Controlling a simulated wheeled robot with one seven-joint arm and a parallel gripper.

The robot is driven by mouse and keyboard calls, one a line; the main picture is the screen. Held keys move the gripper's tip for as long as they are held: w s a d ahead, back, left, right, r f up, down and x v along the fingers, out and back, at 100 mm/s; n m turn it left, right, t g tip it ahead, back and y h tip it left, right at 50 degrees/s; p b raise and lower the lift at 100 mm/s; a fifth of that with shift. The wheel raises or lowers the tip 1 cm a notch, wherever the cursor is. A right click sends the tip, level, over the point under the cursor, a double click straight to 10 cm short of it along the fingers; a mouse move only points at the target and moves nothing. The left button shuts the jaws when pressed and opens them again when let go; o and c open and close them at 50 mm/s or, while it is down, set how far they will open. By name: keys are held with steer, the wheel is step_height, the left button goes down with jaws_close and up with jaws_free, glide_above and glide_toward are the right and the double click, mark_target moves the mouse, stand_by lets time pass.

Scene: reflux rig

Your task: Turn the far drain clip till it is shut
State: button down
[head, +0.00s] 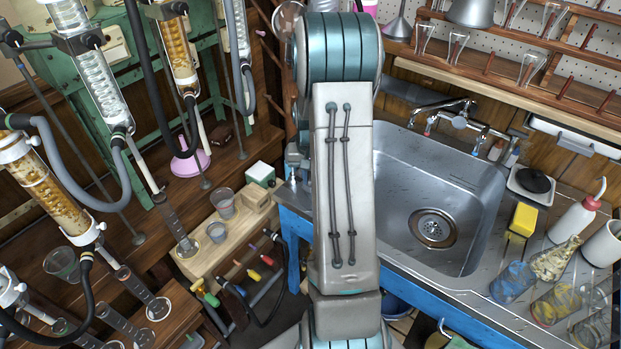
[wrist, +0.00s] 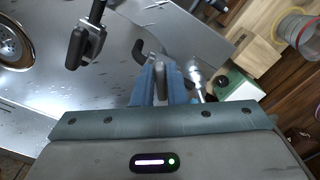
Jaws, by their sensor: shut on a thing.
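In the wrist view my gripper (wrist: 161,72) is shut on a grey upright handle (wrist: 160,86) that shows between its blue fingers. This handle appears to belong to a drain clip at the sink's edge; its body is mostly hidden by the fingers. A second clip (wrist: 91,42), metal with a dark grey handle, stands apart to the left on a black stem or hose. I cannot tell how far the held clip is turned. In the head view my arm hides my gripper and both clips.
The steel sink (head: 432,170) with its round drain (head: 433,227) lies right of my arm. Glassware and a yellow sponge (head: 523,219) stand on its right side. A wooden block (head: 212,252) with beakers is left of my arm. Glass columns and hoses crowd the far left.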

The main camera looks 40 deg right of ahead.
steer(key=shift+a+m, duration=0.1)
steer(key=shift+m, duration=0.4)
stand_by(0.3)
steer(key=c, duration=1.5)
jaws_free()
steer(key=shift+o, duration=0.2)
step_height(320, 180, up, 14)
steer(key=shift+f, duration=0.1)
